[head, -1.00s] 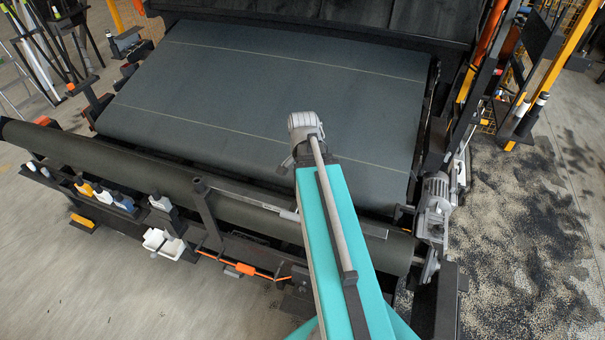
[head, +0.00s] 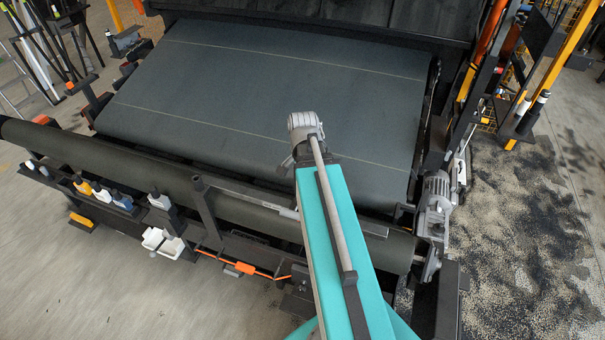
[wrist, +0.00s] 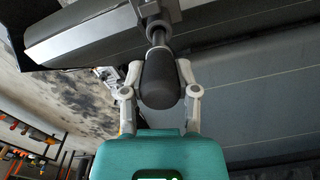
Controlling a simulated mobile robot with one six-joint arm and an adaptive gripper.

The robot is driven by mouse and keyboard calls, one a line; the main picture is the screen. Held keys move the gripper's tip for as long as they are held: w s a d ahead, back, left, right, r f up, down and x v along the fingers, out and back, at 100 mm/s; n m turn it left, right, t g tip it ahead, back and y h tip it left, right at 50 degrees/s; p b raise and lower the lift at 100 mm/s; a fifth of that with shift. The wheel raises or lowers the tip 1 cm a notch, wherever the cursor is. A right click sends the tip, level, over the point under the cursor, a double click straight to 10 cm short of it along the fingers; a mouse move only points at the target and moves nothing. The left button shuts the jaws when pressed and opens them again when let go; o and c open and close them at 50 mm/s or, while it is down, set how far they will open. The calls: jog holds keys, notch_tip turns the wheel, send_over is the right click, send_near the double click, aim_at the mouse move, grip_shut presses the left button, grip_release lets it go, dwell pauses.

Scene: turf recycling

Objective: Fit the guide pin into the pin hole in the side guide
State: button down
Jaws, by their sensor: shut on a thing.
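In the wrist view, my gripper (wrist: 160,76) is shut on the dark, rounded grip of the guide pin (wrist: 163,88), one finger on each side. The pin's narrower shaft (wrist: 158,38) points up the picture, to a dark bracket (wrist: 154,10) at the top edge, which looks like part of the side guide. The shaft's tip and the pin hole cannot be made out, so I cannot tell how far the pin is in. In the head view, my arm hides the gripper and the pin.
A wide dark belt (head: 270,90) fills the middle of the head view, with a long roller (head: 100,165) in front. A grey motor (head: 435,195) stands at the belt's right.

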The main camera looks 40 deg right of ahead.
jog(key=shift+f+b, duration=2.45)
jog(key=shift+f, duration=0.05)
dwell(0.3)
jog(key=shift+c, duration=1.4)
grip_release()
jog(key=shift+r, duration=0.2)
notch_tip(320, 180, up, 12)
jog(key=p, duration=1.2)
jog(key=shift+f, duration=0.15)
jog(key=w+a+f+b, duration=0.1)
jog(key=w+a, duration=0.9)
jog(key=w, duration=0.1)
jog(key=shift+w+a+f, duration=0.15)
jog(key=shift+w+f, duration=0.05)
